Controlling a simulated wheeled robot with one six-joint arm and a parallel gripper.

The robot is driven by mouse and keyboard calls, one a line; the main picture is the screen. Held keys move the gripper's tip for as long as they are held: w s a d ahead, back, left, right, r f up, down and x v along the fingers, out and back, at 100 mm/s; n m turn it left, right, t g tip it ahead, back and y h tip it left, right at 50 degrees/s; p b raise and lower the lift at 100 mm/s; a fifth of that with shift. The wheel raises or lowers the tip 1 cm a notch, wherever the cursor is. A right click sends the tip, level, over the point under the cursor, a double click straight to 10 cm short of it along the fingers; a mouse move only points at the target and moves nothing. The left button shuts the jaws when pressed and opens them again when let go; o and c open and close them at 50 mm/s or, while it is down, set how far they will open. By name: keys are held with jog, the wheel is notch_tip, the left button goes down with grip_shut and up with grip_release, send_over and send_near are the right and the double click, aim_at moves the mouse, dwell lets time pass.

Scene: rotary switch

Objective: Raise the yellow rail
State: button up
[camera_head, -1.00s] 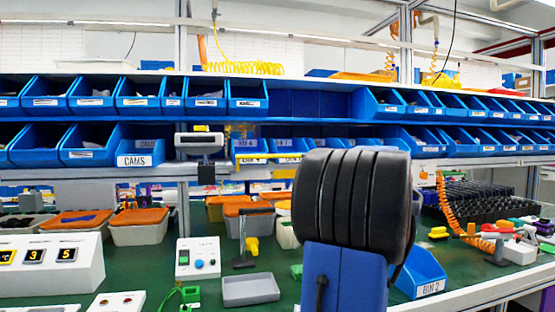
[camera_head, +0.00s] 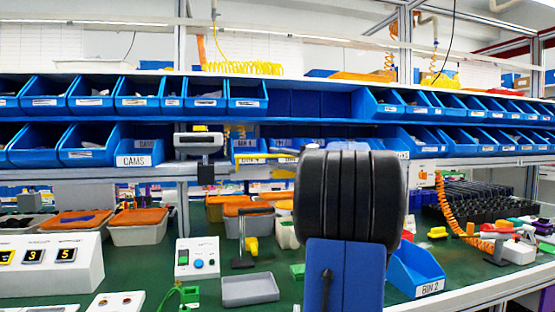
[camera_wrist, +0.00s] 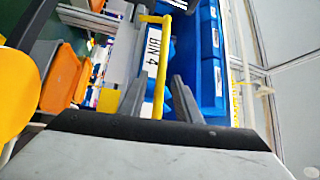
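The yellow rail (camera_wrist: 159,85) runs lengthwise through the wrist view, with a bent end at the top. It passes in front of a blue bin with a white BIN 4 label (camera_wrist: 152,53). My gripper (camera_wrist: 160,88) is open, with one grey finger on each side of the rail and a small gap visible on both sides. Whether the rail lies fully at fingertip depth I cannot tell. In the head view, part of the yellow rail (camera_head: 266,156) shows below the lower shelf bins, left of my arm. My arm hides the gripper and the rail's right part there.
Blue bins (camera_head: 142,153) fill the shelf rows behind. A grey hanging device (camera_head: 199,143) is left of the rail. Below on the green bench are orange-lidded boxes (camera_head: 139,217), a button box (camera_head: 197,258), a grey tray (camera_head: 250,289) and BIN 2 (camera_head: 417,270).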

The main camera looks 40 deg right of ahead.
grip_shut()
jog(key=shift+w+d+r+m+g+h, duration=0.2)
jog(key=shift+w+m+g, duration=0.1)
jog(key=shift+m+g, duration=0.25)
jog(key=shift+w+d+r+m+g+h, duration=0.1)
jog(key=shift+w+d+m+g, duration=0.15)
jog(key=shift+m+g, duration=0.3)
jog(key=shift+f, duration=0.1)
grip_release()
